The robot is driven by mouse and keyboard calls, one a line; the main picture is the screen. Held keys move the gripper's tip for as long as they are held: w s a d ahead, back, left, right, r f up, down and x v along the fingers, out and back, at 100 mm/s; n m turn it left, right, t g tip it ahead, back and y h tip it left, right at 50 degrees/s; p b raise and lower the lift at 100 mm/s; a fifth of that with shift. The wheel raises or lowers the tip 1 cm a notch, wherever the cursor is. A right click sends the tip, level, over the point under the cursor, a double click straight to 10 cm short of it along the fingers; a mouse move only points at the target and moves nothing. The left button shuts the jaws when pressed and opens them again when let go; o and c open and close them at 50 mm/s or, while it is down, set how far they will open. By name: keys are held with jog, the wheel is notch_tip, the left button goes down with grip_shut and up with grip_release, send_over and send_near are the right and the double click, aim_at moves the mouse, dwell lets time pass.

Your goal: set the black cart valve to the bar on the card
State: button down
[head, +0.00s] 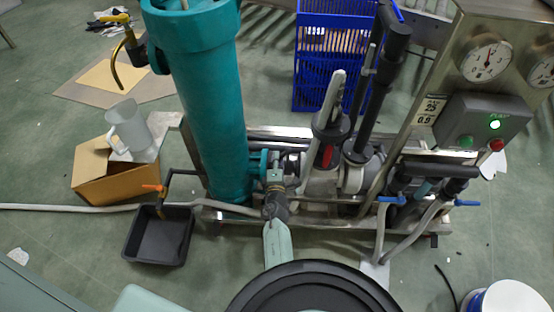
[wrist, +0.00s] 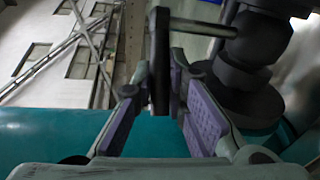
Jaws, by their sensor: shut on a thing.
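My gripper (head: 275,182) is low beside the teal cylinder (head: 209,95) in the head view, at the cart's pipework. In the wrist view my gripper (wrist: 157,82) has its purple-padded fingers on either side of a flat black valve handle (wrist: 160,45), shut on it. In the head view the handle is mostly hidden by the gripper. The card (head: 430,108) on the panel post reads what looks like 25 above 0.9. A round gauge (head: 487,60) has its needle near upright.
Blue-handled hoses (head: 398,200) hang at the cart's right. A black tray (head: 158,238), a cardboard box (head: 112,182) and a jug (head: 128,125) stand left. A blue crate (head: 322,87) is behind. Floor is open at the left front.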

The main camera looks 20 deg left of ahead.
jog(key=shift+w+a+r+m+h+p, duration=0.15)
jog(key=shift+a+r+m+h+p, duration=0.35)
jog(key=shift+p, duration=0.4)
jog(key=shift+w+a+f+m+t+h+b, duration=0.15)
jog(key=shift+m+h, duration=0.4)
jog(key=shift+h, duration=0.3)
jog(key=shift+w+a+f+m+t+h+b, duration=0.1)
jog(key=shift+w+m+h, duration=0.1)
jog(key=shift+m+h, duration=0.45)
jog(key=shift+w+a+f+m+t+h+b, duration=0.15)
jog(key=shift+m+h, duration=0.25)
jog(key=shift+h, duration=0.6)
jog(key=c, duration=1.6)
grip_release()
jog(key=shift+f, duration=0.1)
